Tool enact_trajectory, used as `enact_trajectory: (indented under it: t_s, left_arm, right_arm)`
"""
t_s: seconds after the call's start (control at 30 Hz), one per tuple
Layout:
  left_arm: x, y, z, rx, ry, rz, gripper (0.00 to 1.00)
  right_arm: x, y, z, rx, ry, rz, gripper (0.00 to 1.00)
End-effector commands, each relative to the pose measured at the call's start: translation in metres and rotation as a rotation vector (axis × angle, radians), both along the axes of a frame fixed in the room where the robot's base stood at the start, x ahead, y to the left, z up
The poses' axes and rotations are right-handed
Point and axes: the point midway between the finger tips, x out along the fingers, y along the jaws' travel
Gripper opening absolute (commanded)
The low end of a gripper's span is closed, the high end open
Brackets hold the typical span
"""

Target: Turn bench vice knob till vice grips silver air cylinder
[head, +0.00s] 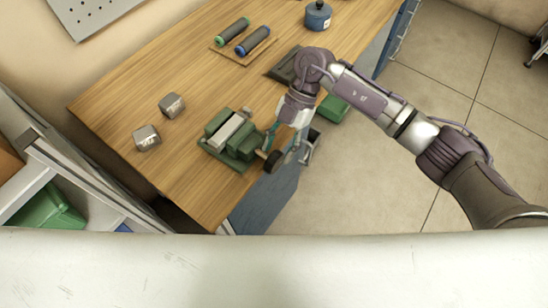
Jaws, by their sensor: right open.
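The green bench vice (246,144) stands near the front edge of the wooden bench. The silver air cylinder (229,129) lies lengthwise between its green jaws; I cannot tell whether both jaws touch it. A dark round knob (272,161) shows at the vice's right end, by the bench edge. My right gripper (290,146) points down beside the knob, open, with its fingers around or just next to it; the exact contact is too small to tell. My left gripper is out of view.
Two grey metal blocks (171,105) stand left of the vice. Two dark rollers (253,41) lie on a wooden board at the back, near a blue canister (318,16). A dark tray (283,68) is partly behind my arm. Open floor (350,180) lies to the right.

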Motion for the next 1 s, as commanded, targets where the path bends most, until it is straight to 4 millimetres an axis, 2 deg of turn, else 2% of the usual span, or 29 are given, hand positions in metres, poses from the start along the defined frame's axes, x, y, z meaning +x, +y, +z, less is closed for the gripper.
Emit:
enact_trajectory:
  t_s: [0.1,0.33,0.5,0.8,0.9,0.97,1.0]
  left_arm:
    - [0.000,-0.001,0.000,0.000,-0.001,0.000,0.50]
    - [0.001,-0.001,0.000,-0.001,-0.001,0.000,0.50]
    - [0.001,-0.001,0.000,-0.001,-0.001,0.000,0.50]
    - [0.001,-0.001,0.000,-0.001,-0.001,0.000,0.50]
    - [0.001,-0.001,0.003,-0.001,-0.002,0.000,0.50]
    - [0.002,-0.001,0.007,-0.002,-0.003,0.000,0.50]
    - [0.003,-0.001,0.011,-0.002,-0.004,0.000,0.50]
  right_arm:
    - [0.014,-0.010,0.022,-0.002,-0.004,-0.002,0.50]
    - [0.031,-0.022,0.052,-0.001,-0.002,-0.001,0.50]
    - [0.035,-0.026,0.060,-0.001,0.000,-0.001,0.50]
    - [0.035,-0.025,0.061,0.002,0.000,-0.001,0.50]
    - [0.038,-0.012,0.068,0.064,-0.008,-0.022,0.50]
    - [0.043,0.008,0.080,0.156,-0.021,-0.059,0.50]
    - [0.048,0.025,0.092,0.243,-0.033,-0.097,0.50]
